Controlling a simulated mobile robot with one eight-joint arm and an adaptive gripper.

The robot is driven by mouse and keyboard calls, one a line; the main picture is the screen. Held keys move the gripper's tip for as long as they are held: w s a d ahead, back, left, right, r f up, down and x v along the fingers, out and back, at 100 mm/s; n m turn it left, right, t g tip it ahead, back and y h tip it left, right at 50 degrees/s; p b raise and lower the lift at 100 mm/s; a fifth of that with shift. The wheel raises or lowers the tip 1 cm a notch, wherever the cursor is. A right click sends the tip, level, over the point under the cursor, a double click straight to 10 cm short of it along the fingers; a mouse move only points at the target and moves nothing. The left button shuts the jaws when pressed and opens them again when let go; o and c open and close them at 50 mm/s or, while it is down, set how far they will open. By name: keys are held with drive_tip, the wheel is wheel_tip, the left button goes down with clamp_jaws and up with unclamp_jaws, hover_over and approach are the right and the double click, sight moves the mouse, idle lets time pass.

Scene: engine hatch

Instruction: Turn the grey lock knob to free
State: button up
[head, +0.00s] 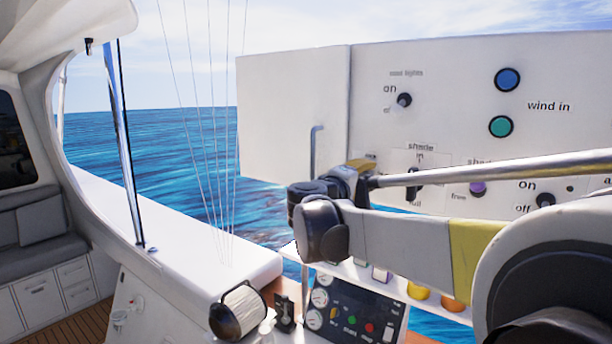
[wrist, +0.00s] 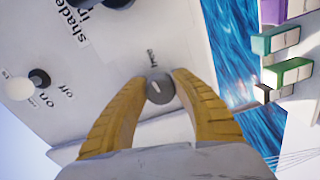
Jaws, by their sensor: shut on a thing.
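The grey lock knob (wrist: 160,87) is a small round knob on the white panel, with a short pale mark on its face. In the wrist view it sits between the two yellow fingertips of my gripper (wrist: 159,90), which are closed on its sides. A small label beside the knob is too blurred to read. In the head view my gripper (head: 352,177) is at the panel's lower left part, and the arm hides the knob there.
The white panel (head: 440,125) carries other controls: a black-and-white on/off switch (head: 404,99), blue (head: 507,79) and green (head: 501,126) buttons, and a purple knob (head: 478,189). Coloured blocks (wrist: 290,72) sit beside the panel.

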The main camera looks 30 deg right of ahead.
drive_tip(key=shift+m, duration=0.6)
drive_tip(key=o, duration=1.2)
drive_tip(key=v, duration=1.2)
drive_tip(key=shift+w, duration=0.1)
